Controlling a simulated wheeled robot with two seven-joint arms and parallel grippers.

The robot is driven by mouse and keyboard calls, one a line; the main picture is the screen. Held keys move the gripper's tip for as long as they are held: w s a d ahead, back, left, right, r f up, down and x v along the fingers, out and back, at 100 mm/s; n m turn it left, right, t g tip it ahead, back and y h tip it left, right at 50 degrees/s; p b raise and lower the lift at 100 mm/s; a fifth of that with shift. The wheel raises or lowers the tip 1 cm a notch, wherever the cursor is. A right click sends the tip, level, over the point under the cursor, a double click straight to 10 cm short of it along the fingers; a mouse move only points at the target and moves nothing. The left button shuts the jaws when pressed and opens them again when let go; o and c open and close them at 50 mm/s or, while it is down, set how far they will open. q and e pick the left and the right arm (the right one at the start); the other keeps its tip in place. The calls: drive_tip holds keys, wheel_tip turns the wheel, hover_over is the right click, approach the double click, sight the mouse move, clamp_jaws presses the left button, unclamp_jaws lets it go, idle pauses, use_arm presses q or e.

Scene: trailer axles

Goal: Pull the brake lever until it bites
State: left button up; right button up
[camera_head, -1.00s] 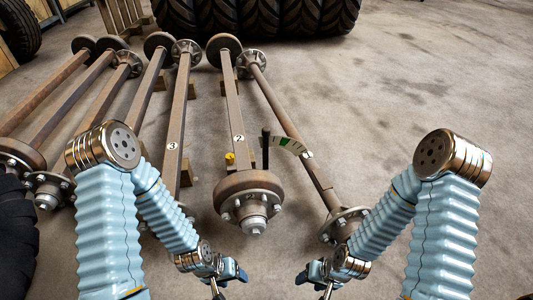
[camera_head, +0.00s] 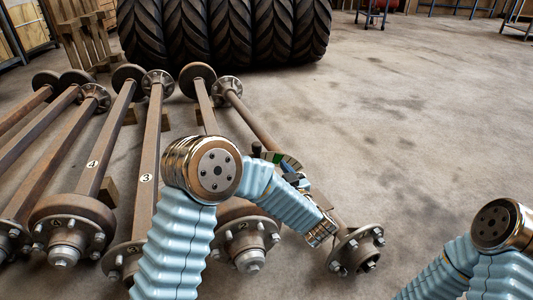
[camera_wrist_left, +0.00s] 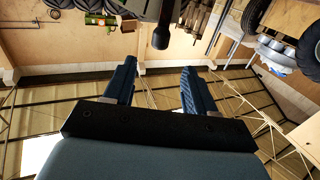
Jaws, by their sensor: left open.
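The brake lever is a black upright stick (camera_head: 256,149) beside a curved green, white and black scale (camera_head: 289,161), by axle 2 in the head view. My left arm reaches across axle 2 from the left, hiding the lever's lower part. My left gripper (camera_head: 286,175) is close to the lever and scale. In the left wrist view the gripper (camera_wrist_left: 159,66) has its two blue fingers apart. The lever's black rounded end (camera_wrist_left: 160,38) shows between and beyond the fingertips; I see no contact. My right gripper is out of view.
Axle 2's hub (camera_head: 249,258) is partly behind my left arm. Another axle's hub (camera_head: 356,250) lies to its right. Axles 3 (camera_head: 150,155) and 4 (camera_head: 112,140) lie left. Large tyres (camera_head: 225,32) stand behind. The floor on the right is clear.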

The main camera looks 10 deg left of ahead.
sight(259, 150)
use_arm(q)
drive_tip(key=b+x, duration=0.1)
drive_tip(key=x, duration=1.1)
drive_tip(key=shift+w+a, duration=0.25)
drive_tip(key=shift+w, duration=0.05)
clamp_jaws()
